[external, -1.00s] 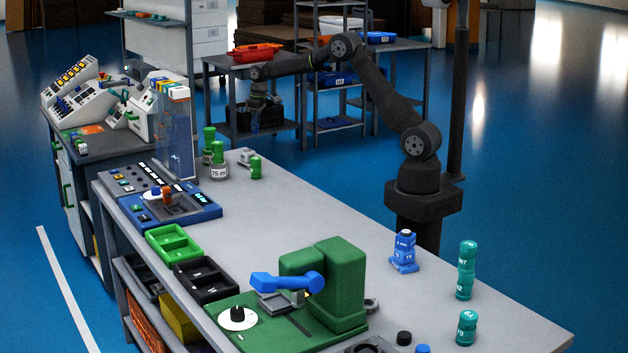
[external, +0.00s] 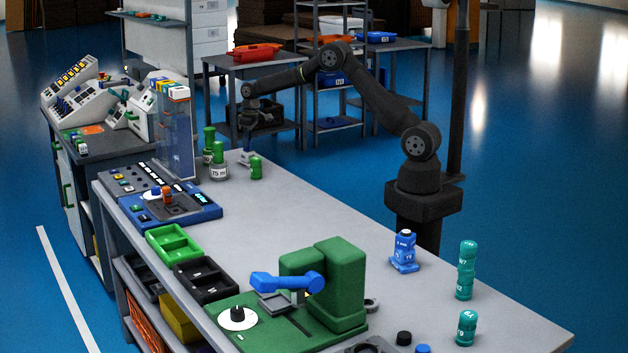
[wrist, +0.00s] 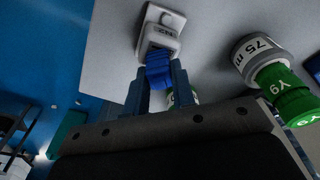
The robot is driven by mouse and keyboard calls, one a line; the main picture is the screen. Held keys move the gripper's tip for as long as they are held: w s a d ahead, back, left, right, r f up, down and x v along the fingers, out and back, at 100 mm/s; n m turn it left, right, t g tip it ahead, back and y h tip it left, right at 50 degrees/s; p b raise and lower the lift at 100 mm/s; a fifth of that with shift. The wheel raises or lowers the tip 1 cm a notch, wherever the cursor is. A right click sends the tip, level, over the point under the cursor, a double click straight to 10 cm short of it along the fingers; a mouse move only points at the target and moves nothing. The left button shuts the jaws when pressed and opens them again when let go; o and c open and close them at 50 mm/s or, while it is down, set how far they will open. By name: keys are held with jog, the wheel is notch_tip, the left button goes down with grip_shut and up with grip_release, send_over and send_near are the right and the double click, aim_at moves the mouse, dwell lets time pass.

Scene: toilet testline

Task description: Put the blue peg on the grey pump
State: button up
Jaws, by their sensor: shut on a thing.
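The grey pump (wrist: 160,22) stands at the far end of the bench; the external view shows it small (external: 244,161), partly behind my gripper. My gripper (wrist: 157,84) is shut on the blue peg (wrist: 158,70), a ribbed blue piece between the two fingers. In the wrist view the far end of the peg meets the near edge of the pump. Whether it is seated or only overlaps in the picture I cannot tell. In the external view my gripper (external: 247,147) points down right at the pump, and the peg is too small to make out.
Externally, green-topped containers (external: 209,142) and a small green one (external: 256,168) are nearby. A blue pump (external: 403,262) stands farther along the bench.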

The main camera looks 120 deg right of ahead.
jog(key=o, duration=1)
jog(key=r, duration=0.8)
jog(key=s+a+r, duration=0.1)
jog(key=r, duration=0.3)
jog(key=shift+r, duration=0.1)
jog(key=f, duration=0.8)
jog(key=w+d+f, duration=0.1)
jog(key=f, duration=0.3)
jog(key=shift+d+r, duration=0.1)
jog(key=shift+r, duration=1.65)
